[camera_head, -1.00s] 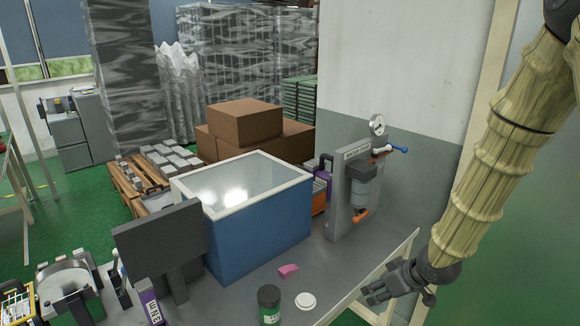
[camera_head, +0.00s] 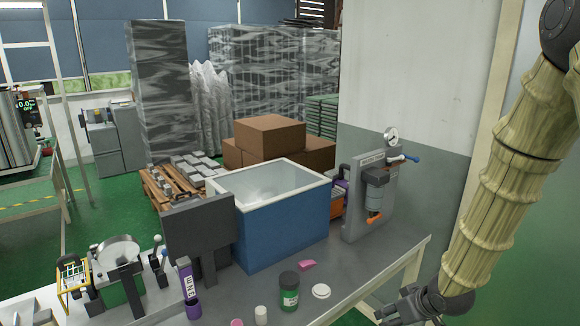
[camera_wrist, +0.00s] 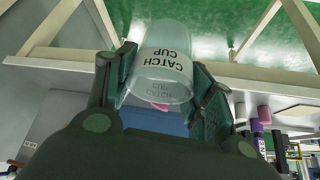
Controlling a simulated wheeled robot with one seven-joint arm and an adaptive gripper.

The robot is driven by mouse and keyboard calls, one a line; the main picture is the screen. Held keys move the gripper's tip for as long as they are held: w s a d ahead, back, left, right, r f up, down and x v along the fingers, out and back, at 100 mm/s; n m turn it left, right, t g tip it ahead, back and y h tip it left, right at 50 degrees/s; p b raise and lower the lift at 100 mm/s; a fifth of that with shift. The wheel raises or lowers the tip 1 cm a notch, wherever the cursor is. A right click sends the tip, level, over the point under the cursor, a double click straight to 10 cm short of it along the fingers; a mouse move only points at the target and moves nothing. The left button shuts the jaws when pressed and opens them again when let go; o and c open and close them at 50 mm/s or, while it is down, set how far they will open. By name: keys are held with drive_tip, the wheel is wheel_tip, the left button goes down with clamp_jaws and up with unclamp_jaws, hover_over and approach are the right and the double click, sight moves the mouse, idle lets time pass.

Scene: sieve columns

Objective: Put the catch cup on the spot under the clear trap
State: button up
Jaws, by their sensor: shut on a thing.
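The catch cup (camera_wrist: 163,65) is a clear, tapered cup with black lettering that reads upside down in the wrist view. My gripper (camera_wrist: 168,75) is shut on it, with one dark finger on each side. In the head view, my gripper (camera_head: 400,308) is at the lower right, off the bench's right edge, and the cup cannot be made out there. The clear trap (camera_head: 376,195) is a smoky bowl on a grey upright panel at the back right of the bench, with an orange handle below it. I cannot make out the spot under it.
A blue open bin (camera_head: 285,228) stands left of the trap panel (camera_head: 353,205). The bench (camera_head: 385,262) is clear before the panel.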

drive_tip(key=shift+s+a+r+m, duration=0.1)
drive_tip(key=shift+s+a+m, duration=0.1)
drive_tip(key=shift+a+m, duration=0.25)
drive_tip(key=w+a+f+m+h, duration=0.2)
drive_tip(key=a+f+m, duration=0.15)
drive_tip(key=a, duration=0.35)
drive_tip(key=s+f, duration=0.6)
drive_tip(key=f, duration=0.2)
drive_tip(key=shift+s+a+f+t+h, duration=0.3)
drive_tip(key=shift+s+f+t, duration=0.1)
